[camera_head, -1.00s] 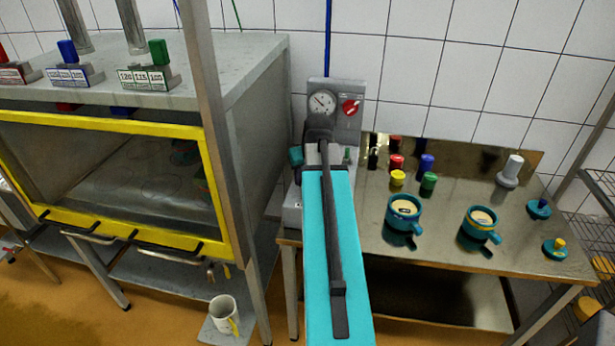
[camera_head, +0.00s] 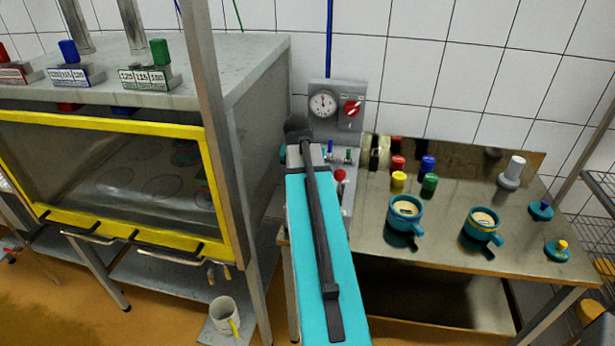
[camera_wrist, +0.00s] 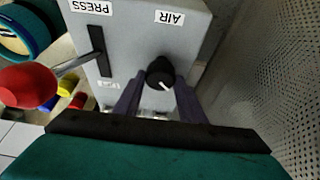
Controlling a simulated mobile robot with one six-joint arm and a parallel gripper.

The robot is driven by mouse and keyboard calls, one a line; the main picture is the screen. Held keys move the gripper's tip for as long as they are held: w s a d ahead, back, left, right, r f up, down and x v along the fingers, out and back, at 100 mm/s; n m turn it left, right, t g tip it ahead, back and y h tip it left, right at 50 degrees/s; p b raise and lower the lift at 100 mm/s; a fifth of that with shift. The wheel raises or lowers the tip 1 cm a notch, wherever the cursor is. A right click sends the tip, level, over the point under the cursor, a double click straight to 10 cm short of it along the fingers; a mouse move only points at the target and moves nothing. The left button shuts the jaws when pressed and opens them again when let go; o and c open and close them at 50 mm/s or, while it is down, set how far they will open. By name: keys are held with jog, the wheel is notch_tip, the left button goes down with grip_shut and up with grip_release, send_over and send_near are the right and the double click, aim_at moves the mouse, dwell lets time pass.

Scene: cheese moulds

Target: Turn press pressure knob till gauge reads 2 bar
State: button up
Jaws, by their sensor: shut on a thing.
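The black knob (camera_wrist: 160,72) with a white pointer line sits on the grey control box (camera_wrist: 205,18) under an AIR label in the wrist view. My gripper (camera_wrist: 158,80) is shut on this knob, with one dark finger on each side. In the head view the knob and fingertips are hidden by my arm. The white round gauge (camera_head: 323,103) is on the grey wall panel above the box. Its needle points roughly straight up; the figures are too small to read.
A red-ball lever (camera_wrist: 28,86) labelled PRESS sticks out beside the knob. A red switch (camera_head: 351,107) is right of the gauge. The steel table (camera_head: 360,236) carries teal moulds (camera_head: 405,211) and coloured weights. A yellow-framed cabinet (camera_head: 236,206) stands left.

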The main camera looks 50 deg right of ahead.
jog(key=shift+w+a, duration=0.1)
jog(key=shift+a, duration=0.05)
jog(key=o, duration=1)
jog(key=shift+o, duration=0.2)
jog(key=shift+r, duration=0.1)
jog(key=b+v, duration=0.3)
jog(key=v, duration=1)
jog(key=shift+r, duration=0.3)
